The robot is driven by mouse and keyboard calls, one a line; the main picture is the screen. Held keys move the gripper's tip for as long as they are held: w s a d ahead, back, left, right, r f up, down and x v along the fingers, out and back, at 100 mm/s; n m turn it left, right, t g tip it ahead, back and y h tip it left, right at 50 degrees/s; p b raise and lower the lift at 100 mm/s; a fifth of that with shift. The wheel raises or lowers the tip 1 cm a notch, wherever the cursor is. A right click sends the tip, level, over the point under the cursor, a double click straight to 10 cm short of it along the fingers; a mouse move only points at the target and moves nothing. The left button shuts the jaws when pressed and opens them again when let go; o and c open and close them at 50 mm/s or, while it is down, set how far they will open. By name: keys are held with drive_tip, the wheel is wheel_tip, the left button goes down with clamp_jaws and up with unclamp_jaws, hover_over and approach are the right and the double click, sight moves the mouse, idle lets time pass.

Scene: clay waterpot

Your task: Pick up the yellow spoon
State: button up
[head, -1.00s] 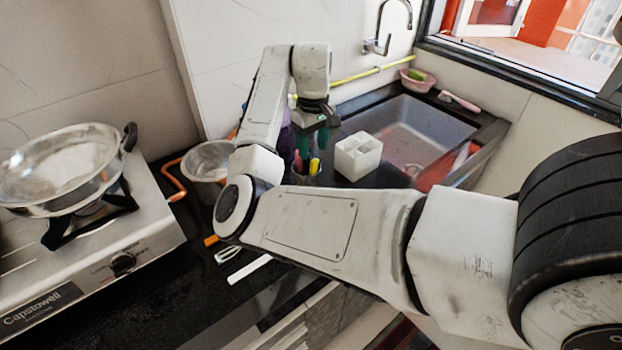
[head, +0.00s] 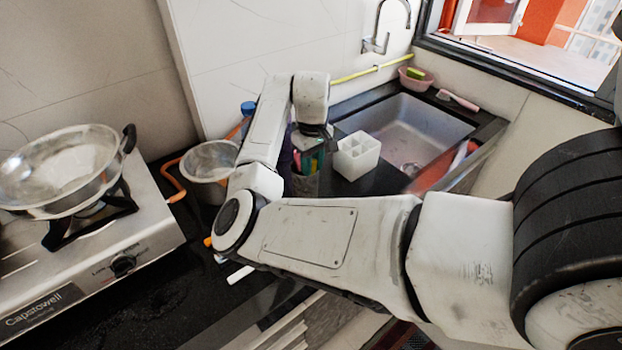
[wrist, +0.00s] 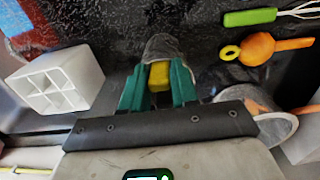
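The yellow spoon shows as a yellow piece (wrist: 159,76) between the two teal fingers of my gripper (wrist: 158,84) in the wrist view. The rest of the spoon is hidden by the cup and fingers.
A white divided holder (head: 357,156) stands right of the cup, with the sink (head: 415,130) behind. A metal pot (head: 208,160) is to the left, near the stove (head: 100,250). In the wrist view an orange utensil (wrist: 262,49) and a green-handled whisk (wrist: 250,17) lie on the dark counter.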

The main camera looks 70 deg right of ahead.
clamp_jaws()
drive_tip(key=shift+r, duration=0.1)
